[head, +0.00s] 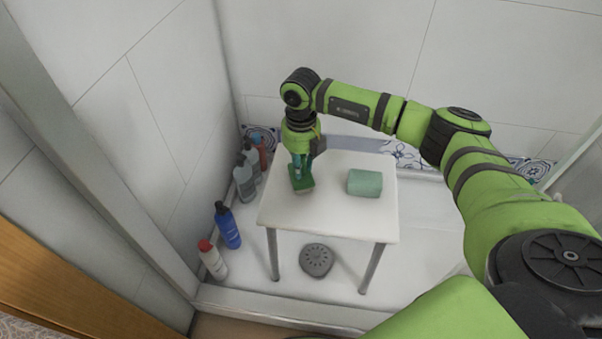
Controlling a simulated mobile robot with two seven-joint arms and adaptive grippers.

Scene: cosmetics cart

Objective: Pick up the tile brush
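The tile brush (303,184) is green and shows on the left part of the small white table (330,218). My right gripper (301,162) points down right above the brush, and its fingers overlap the teal upper part of it. The fingers are too small and too mixed with the brush to tell whether they are closed on it. The brush looks to be at the tabletop, but I cannot tell if it touches. My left gripper is not in view.
A green sponge-like block (364,183) lies on the table right of the brush. A blue bottle (227,226), a white bottle with a red cap (213,261) and several other bottles stand on the floor left of the table. Tiled walls close in behind and left.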

